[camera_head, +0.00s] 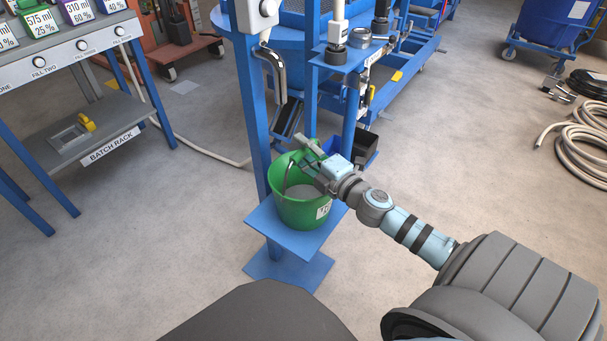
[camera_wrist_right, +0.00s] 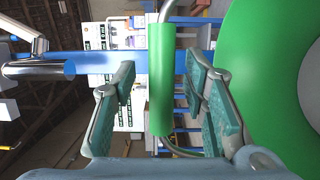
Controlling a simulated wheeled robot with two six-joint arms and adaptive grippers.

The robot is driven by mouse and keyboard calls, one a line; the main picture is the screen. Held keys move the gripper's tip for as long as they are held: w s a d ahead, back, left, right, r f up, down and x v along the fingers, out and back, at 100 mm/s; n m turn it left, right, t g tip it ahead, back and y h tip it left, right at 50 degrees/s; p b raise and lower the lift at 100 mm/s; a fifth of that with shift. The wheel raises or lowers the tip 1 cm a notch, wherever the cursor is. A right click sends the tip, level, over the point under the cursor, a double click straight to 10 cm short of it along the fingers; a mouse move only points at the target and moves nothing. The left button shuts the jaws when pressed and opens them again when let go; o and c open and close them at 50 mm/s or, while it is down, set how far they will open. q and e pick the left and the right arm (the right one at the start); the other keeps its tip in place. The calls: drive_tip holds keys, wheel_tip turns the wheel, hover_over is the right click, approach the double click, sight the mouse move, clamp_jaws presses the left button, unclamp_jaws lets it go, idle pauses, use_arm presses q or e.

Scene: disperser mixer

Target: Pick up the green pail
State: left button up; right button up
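The green pail (camera_head: 312,213) stands upright on a small blue platform (camera_head: 312,241) under a bent metal spout. Grey contents show inside it. My right gripper (camera_head: 306,153) is at the pail's rim, over its handle. In the right wrist view the handle's green grip (camera_wrist_right: 160,80) lies between my two open fingers (camera_wrist_right: 158,82), with a gap visible on both sides. The pail's green wall and rim (camera_wrist_right: 250,75) fill the right side of that view. My left gripper is not in view.
A blue post (camera_head: 252,110) rises close behind the pail, with the metal spout (camera_head: 276,72) above. A black bin (camera_head: 364,147) sits behind my gripper. The batch rack bench (camera_head: 75,120) stands at the left; coiled hose (camera_head: 580,140) lies at the right. Floor in front is clear.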

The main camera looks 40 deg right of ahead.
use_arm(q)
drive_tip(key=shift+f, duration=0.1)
use_arm(e)
drive_tip(key=shift+f, duration=0.1)
clamp_jaws()
idle(0.5)
